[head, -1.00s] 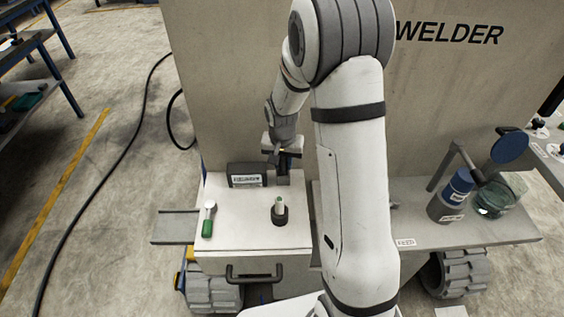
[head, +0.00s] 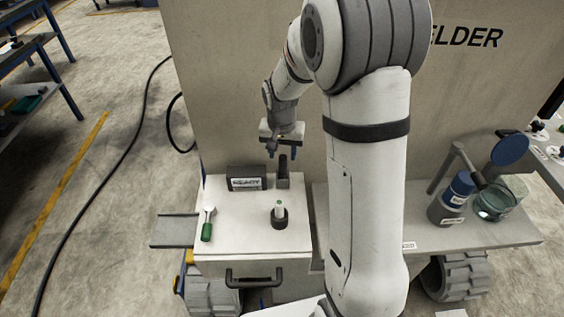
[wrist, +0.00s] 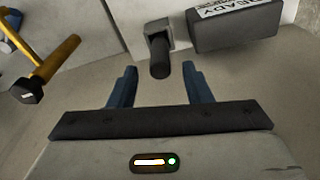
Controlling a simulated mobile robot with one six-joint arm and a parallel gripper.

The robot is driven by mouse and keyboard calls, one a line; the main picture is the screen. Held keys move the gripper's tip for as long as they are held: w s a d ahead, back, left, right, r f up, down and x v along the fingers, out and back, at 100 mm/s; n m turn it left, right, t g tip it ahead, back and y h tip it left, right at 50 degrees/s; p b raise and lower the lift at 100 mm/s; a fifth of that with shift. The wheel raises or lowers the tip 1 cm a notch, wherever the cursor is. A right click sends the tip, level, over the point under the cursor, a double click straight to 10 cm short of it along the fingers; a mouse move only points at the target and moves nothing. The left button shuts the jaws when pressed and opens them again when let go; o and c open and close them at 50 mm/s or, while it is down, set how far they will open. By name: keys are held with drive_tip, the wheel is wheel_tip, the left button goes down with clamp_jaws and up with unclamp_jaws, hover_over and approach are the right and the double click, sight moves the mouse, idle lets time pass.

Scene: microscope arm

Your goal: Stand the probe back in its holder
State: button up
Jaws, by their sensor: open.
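A dark cylindrical probe (wrist: 160,60) shows in the wrist view, standing in or against a small grey block-shaped holder (wrist: 155,30). In the head view the probe and holder appear as a dark post (head: 283,170) at the back of the white cabinet top, looking upright. How deep the probe sits cannot be told.
A dark box labelled READY (head: 246,178) stands close left of the holder. A green-and-white tool (head: 207,224) lies at the left; a dark round cup (head: 279,218) holds a small vial. Bottle (head: 452,198) and glass jar (head: 495,200) stand right. The welder wall (head: 230,90) is behind.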

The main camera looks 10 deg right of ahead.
drive_tip(key=s+r+n+t, duration=0.1)
drive_tip(key=s+r+n, duration=0.1)
drive_tip(key=s+r, duration=0.95)
drive_tip(key=s+r+n, duration=0.1)
drive_tip(key=s+n, duration=0.1)
drive_tip(key=s, duration=0.9)
drive_tip(key=shift+s+d+r+n+t+y, duration=0.15)
drive_tip(key=shift+s+n+t+y, duration=0.15)
drive_tip(key=shift+s+t, duration=0.1)
